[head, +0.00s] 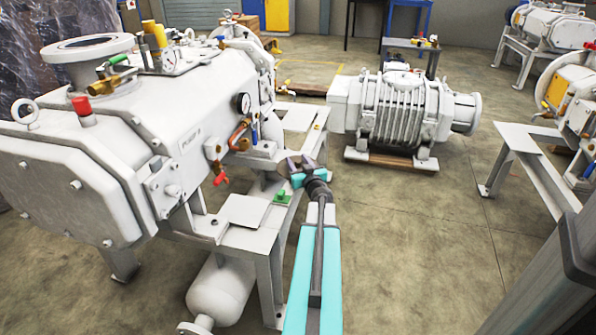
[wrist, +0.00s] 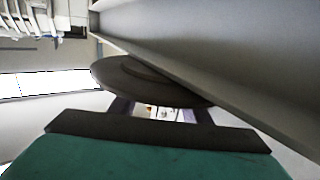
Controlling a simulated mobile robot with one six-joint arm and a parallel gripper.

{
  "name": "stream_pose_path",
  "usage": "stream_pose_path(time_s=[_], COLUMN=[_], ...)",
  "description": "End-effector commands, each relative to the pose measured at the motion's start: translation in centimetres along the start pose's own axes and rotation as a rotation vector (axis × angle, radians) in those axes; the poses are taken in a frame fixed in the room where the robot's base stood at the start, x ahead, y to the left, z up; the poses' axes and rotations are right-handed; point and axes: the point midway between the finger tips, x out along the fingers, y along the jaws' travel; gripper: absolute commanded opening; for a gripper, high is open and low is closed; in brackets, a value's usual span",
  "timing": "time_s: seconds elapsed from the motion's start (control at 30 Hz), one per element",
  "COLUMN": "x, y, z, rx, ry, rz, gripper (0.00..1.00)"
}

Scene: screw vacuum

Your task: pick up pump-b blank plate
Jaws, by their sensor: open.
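In the wrist view a dark round disc (wrist: 150,80), which looks like the blank plate, lies just ahead of my gripper (wrist: 161,110). Its near edge overlaps the fingertips, so I cannot tell whether they touch it. Nothing is clearly gripped.
A wide grey beam (wrist: 225,65) runs diagonally close to the disc in the wrist view. The pump's steel frame (head: 245,211) is near my arm, with a small green part (head: 283,197) on it. A finned machine (head: 400,110) stands behind. Open floor (head: 420,230) lies to the right.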

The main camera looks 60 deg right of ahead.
Motion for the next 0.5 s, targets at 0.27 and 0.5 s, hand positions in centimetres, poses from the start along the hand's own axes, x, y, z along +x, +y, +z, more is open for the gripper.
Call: stream_pose_path(time_s=[0.27, 0.5], x=[2.7, 3.1], y=[0.2, 0.1], z=[0.2, 0.0], rx=[-0.001, 0.0], ry=[0.0, -0.001], rz=[0.001, 0.001], gripper=[0.43, 0.43])
